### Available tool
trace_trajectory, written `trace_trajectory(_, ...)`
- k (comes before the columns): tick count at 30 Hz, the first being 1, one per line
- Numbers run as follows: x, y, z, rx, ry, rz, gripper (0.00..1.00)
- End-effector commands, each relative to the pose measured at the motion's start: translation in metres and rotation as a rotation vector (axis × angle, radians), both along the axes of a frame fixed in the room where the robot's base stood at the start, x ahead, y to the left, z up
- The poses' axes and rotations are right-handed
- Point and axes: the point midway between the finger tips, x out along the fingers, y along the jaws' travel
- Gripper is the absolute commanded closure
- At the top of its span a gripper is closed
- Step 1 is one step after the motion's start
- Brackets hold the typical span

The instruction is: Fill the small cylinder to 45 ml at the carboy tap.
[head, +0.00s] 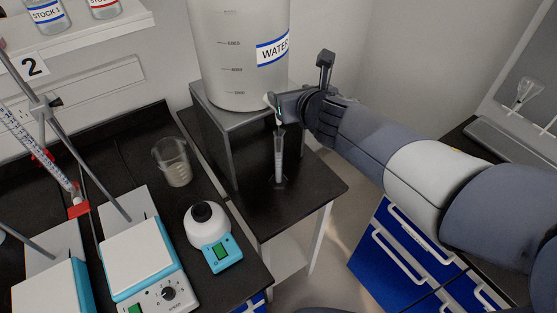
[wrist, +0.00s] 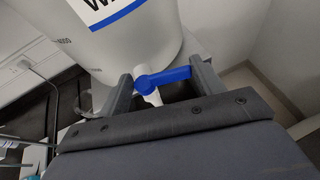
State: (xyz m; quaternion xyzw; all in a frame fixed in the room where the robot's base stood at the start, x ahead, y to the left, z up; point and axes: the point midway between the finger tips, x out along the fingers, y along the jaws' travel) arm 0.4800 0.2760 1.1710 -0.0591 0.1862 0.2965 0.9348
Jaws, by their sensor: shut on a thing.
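The carboy (head: 235,60), labelled WATER, stands on a raised grey stand, and its lower part fills the top of the wrist view (wrist: 140,45). Its tap has a blue lever (wrist: 165,79) that lies across the space between my fingers. My gripper (head: 272,104) is at the tap and shut on this lever; it also shows in the wrist view (wrist: 163,88). The small cylinder (head: 279,158) stands upright on the black tabletop below the tap, close under my gripper. Its liquid level is too small to read. The tap's spout is mostly hidden by my gripper in the head view.
A glass beaker (head: 173,163) and a small white-and-blue device (head: 208,238) stand on the bench to the left. A hotplate (head: 143,263) and a clamped burette (head: 38,150) are further left. Blue drawers (head: 400,255) are at the lower right.

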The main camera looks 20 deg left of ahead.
Motion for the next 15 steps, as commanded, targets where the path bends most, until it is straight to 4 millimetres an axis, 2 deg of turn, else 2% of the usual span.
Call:
trace_trajectory(6, 0.0028, -0.0010, 0.0007, -0.001, 0.001, 0.073, 0.58)
trace_trajectory(15, 0.0032, -0.0008, 0.0005, -0.001, 0.000, 0.082, 0.58)
